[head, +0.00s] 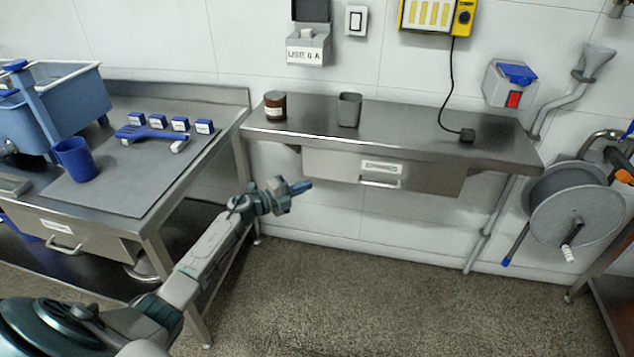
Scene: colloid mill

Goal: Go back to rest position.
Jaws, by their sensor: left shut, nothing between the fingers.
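My left gripper (301,187) is shut and empty. It is in the air in front of the wall shelf, below and left of its drawer, and it touches nothing that I can see. My left arm reaches up to it from the lower left of the head view. My right gripper is not in the head view.
The left steel table (172,228) holds a grey mat, a blue cup (75,160), small blue boxes and a blue bin (72,98). The wall shelf (420,143) holds a brown jar (275,105) and a grey cup (349,110). A hose reel (575,215) is at right. The floor is clear.

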